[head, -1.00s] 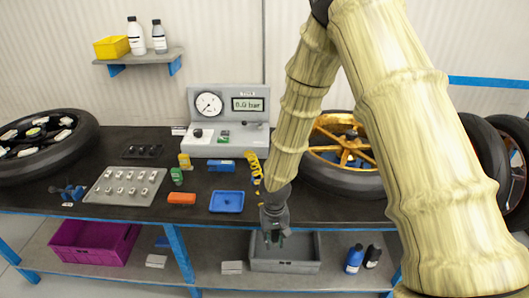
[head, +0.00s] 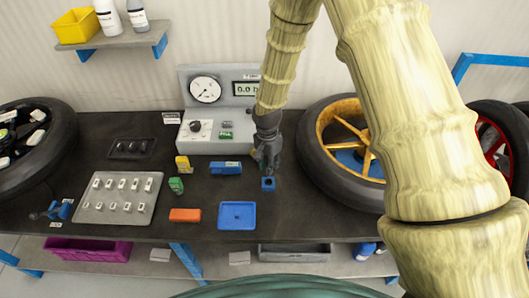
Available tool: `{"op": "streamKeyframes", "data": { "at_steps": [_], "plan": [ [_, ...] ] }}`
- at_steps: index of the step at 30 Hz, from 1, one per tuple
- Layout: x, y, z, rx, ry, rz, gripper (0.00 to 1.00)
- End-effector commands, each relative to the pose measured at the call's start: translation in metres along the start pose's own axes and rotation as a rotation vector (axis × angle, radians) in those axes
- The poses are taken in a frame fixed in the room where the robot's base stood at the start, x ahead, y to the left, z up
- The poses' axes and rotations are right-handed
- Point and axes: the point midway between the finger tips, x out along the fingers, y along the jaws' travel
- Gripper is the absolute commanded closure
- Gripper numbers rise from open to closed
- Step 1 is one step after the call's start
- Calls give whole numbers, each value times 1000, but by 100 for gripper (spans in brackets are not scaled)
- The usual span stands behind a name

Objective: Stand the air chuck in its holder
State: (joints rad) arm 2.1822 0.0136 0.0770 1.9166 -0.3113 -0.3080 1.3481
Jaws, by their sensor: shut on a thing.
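My gripper (head: 266,162) is over the bench, in front of the right end of the grey gauge console (head: 218,132). It points down and is shut on the air chuck, which is mostly hidden by the fingers. A small blue block with a dark opening (head: 268,185), which looks like the holder, sits on the bench directly below the fingertips. I cannot tell whether the chuck touches it or is inside it. The yellow coiled hose is hidden behind my arm.
A wheel with a gold rim (head: 315,165) lies close right of my gripper. The dark bench top (head: 300,222) in front is clear.

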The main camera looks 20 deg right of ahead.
Motion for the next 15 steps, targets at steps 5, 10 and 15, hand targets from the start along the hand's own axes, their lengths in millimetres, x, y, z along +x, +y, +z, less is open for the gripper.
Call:
{"op": "streamKeyframes", "data": {
  "at_steps": [5, 10, 15],
  "plan": [
    [4, -2, 2, 0, -1, 0, 100],
    [15, -4, 1, -1, -2, 3, 100],
    [28, -4, 0, -1, -3, 3, 100]
  ]
}}
